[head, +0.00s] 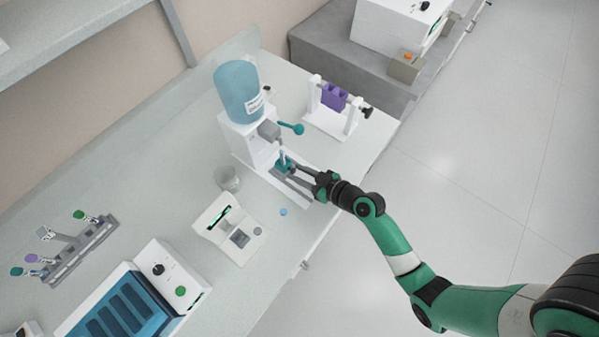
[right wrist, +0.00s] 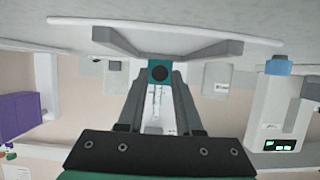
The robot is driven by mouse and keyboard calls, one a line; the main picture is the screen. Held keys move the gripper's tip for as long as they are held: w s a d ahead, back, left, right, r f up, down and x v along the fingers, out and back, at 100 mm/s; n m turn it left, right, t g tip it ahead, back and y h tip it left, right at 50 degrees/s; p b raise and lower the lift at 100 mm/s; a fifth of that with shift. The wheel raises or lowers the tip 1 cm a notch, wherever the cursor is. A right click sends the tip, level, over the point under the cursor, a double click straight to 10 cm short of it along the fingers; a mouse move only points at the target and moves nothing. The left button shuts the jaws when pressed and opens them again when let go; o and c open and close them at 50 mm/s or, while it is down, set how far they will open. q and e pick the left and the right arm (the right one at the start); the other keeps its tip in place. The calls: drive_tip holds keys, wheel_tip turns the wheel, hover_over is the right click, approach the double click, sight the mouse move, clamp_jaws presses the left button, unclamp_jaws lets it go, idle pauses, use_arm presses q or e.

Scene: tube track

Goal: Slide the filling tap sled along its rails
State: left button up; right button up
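The filling tap sled (head: 286,165) is a small teal block on grey rails (head: 297,186), on a white base at the foot of the filling stand (head: 257,147). A blue bottle (head: 238,90) sits on top of the stand. My right gripper (head: 316,178) is at the front end of the rails, facing the sled. In the right wrist view, which is upside down, the sled (right wrist: 160,60) shows its dark round knob (right wrist: 160,73) between my spread fingers. I cannot tell whether they touch it. My left gripper is not in view.
A white stand with a purple block (head: 334,97) is behind the rails. A clear beaker (head: 228,179), a small white device (head: 228,228) and a blue cap (head: 283,212) are left of the rails. A tube rack (head: 80,250) and a blue-lidded machine (head: 130,305) are farther left.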

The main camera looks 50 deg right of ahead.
clamp_jaws()
idle(1.1)
